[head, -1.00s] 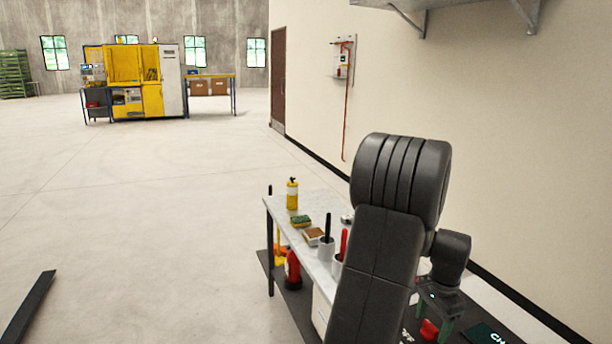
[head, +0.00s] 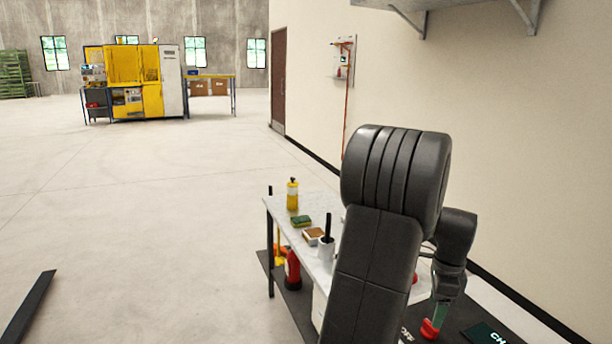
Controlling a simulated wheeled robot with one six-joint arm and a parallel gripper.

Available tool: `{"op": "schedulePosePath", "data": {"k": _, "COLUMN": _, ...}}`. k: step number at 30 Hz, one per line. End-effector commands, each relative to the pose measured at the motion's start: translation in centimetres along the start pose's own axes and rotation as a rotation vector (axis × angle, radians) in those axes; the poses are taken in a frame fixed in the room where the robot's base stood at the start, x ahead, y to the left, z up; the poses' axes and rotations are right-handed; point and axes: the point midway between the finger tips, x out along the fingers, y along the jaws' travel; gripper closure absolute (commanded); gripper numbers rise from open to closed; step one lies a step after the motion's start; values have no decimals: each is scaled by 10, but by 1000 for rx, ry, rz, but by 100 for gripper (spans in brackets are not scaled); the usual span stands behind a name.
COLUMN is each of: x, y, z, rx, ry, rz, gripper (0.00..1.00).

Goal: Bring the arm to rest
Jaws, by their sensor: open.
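My arm rises in front of the workbench (head: 278,207), with its thick black elbow high and its far links bent down on the right. My gripper (head: 439,316) hangs low at the right, with a green finger pointing downward beside a red object (head: 430,329). The fingers are seen nearly edge-on, and I make out nothing held between them. The gripper is open. My own arm hides the right part of the bench.
The bench holds a yellow bottle (head: 292,194), a green sponge (head: 301,221), a small box (head: 313,236) and a white cup (head: 326,250). A red extinguisher (head: 292,270) stands below. A wall (head: 510,150) with a shelf (head: 470,4) bounds the right. The left floor is mostly open.

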Motion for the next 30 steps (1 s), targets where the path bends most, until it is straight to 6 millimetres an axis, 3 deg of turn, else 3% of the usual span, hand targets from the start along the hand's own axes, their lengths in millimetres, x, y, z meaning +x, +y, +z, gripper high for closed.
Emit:
{"op": "schedulePosePath", "data": {"k": 6, "x": -44, "y": 0, "z": 0, "rx": -1, "ry": 1, "rz": -3, "gripper": 36}}
{"op": "schedulePosePath", "data": {"k": 12, "x": -71, "y": 0, "z": 0, "rx": -1, "ry": 1, "rz": -2, "gripper": 36}}
{"op": "schedulePosePath", "data": {"k": 18, "x": -82, "y": 0, "z": 0, "rx": -1, "ry": 0, "rz": 0, "gripper": 36}}
{"op": "schedulePosePath", "data": {"k": 30, "x": -82, "y": 0, "z": 1, "rx": -6, "ry": 0, "rz": 2, "gripper": 36}}
